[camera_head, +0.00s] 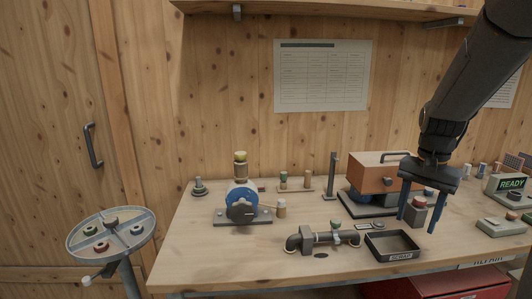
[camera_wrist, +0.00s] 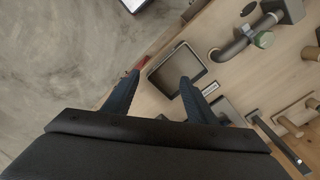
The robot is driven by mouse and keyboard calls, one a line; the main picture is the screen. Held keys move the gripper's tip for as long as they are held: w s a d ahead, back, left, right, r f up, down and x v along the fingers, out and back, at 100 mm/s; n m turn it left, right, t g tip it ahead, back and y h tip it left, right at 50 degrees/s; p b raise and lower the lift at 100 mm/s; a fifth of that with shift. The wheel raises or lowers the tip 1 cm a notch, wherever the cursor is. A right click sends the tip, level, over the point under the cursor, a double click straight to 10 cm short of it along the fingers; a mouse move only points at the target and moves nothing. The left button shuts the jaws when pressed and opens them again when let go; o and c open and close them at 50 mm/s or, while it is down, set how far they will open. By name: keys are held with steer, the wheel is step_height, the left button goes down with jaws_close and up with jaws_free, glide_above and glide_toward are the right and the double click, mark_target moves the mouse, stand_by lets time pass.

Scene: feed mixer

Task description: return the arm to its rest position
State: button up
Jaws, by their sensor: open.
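My gripper (camera_head: 418,212) is open and empty, pointing down over the right part of the workbench (camera_head: 190,240). My dark arm reaches down to it from the upper right. In the head view its blue fingers hang behind and to the right of the black scrap tray (camera_head: 410,257). In the wrist view my gripper (camera_wrist: 156,92) has its two fingers apart, with the scrap tray (camera_wrist: 150,78) beyond the fingertips. Nothing is between the fingers.
A brown-covered machine (camera_head: 375,172) stands close behind my gripper. A pipe fitting (camera_head: 310,238) lies left of the tray. A shelf (camera_head: 330,8) hangs above. A round divided tray (camera_head: 110,232) stands left of the bench.

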steer(key=s+a+f+n, duration=0.4)
steer(key=s+a, duration=0.3)
steer(key=a, duration=0.3)
steer(key=s+a+f+n, duration=0.4)
steer(key=s+a, duration=0.3)
steer(key=a, duration=0.2)
steer(key=shift+s+a+n+t, duration=0.2)
steer(key=shift+a+n+t, duration=0.15)
steer(key=shift+n, duration=0.45)
